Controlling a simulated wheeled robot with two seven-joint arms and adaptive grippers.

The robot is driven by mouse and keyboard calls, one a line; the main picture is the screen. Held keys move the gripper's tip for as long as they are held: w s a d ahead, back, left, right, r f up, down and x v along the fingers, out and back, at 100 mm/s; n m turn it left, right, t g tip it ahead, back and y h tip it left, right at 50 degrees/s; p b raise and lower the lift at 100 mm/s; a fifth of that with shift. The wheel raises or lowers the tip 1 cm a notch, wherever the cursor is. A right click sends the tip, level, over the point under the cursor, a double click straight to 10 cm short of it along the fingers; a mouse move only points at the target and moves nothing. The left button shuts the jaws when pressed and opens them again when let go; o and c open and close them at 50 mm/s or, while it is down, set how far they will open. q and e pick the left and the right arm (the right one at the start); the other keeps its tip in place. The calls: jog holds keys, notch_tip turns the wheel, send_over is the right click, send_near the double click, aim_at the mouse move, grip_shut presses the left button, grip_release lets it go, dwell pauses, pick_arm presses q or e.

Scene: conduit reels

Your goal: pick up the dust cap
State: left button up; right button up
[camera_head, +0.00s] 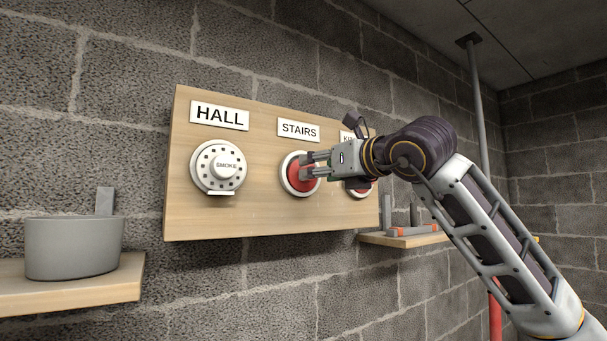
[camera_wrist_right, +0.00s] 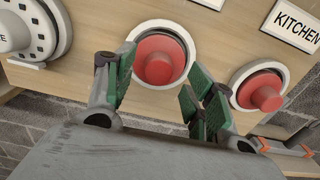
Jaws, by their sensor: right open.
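A red dust cap (camera_head: 295,181) sits in a round white base under the STAIRS label on a wooden board. In the right wrist view this cap (camera_wrist_right: 158,62) has a raised round knob. A second red cap (camera_wrist_right: 264,96) sits in the base under the KITCHEN label; in the head view my gripper mostly covers it. My right gripper (camera_head: 313,164) is open in front of the STAIRS cap. In the right wrist view its green-padded fingers (camera_wrist_right: 162,95) stand apart, with the knob beyond and between them. I cannot tell whether they touch it. My left gripper is not in view.
A white smoke detector (camera_head: 218,167) is mounted under the HALL label on the board (camera_head: 250,215). A grey tub (camera_head: 72,248) stands on a left shelf (camera_head: 80,287). A right shelf (camera_head: 385,240) holds a grey and orange item (camera_head: 412,231). A grey pole (camera_head: 478,110) rises behind my arm.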

jog(key=shift+p+x, duration=1)
jog(key=shift+x, duration=1.1)
jog(key=c, duration=0.8)
